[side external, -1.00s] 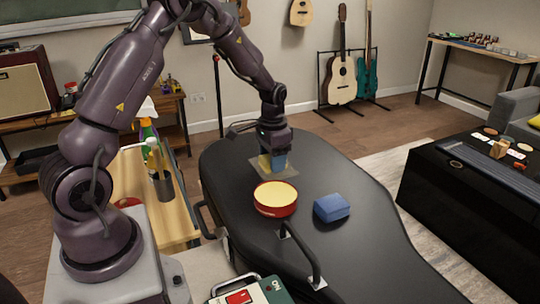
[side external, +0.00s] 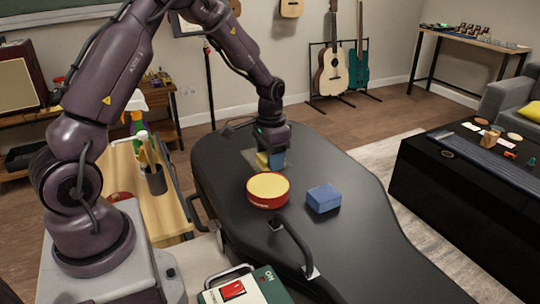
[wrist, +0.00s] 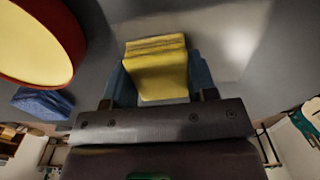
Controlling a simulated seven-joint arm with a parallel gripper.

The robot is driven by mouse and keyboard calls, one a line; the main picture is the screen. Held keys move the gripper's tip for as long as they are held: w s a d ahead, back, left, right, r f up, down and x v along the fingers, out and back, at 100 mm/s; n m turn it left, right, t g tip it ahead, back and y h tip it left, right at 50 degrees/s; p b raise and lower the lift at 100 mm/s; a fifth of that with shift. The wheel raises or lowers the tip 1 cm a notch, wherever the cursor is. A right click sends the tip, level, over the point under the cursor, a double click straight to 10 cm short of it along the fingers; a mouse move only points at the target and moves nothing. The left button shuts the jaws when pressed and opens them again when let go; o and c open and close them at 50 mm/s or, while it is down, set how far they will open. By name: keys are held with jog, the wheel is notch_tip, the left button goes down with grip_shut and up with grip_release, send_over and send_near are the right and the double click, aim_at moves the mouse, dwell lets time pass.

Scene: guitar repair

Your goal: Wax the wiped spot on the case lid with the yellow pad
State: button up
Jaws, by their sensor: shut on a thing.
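The black case lid (side external: 345,225) lies flat beneath my gripper. My gripper (side external: 271,160) is low over its far end, shut on the yellow pad (side external: 262,158). In the wrist view the pad (wrist: 160,70) sits between two blue fingers. The pad is at the lid surface, but I cannot tell whether it touches. A faint lighter patch (side external: 247,156) shows on the lid around the pad, partly hidden by the gripper. A red tin with a pale yellow filling (side external: 268,186) stands on the lid in front of my gripper.
A blue block (side external: 323,199) lies on the lid, right of the tin. A handle (side external: 294,246) rises from the lid's near edge. A green and white box with a red switch (side external: 240,290) is at the front. The lid right of my gripper is clear.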

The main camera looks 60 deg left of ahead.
jog(key=shift+a, duration=0.1)
jog(key=shift+a+f, duration=0.1)
jog(key=shift+a, duration=2.85)
jog(key=shift+d, duration=3.05)
jog(key=shift+a, duration=0.15)
jog(key=shift+a, duration=2.85)
jog(key=shift+d, duration=3.05)
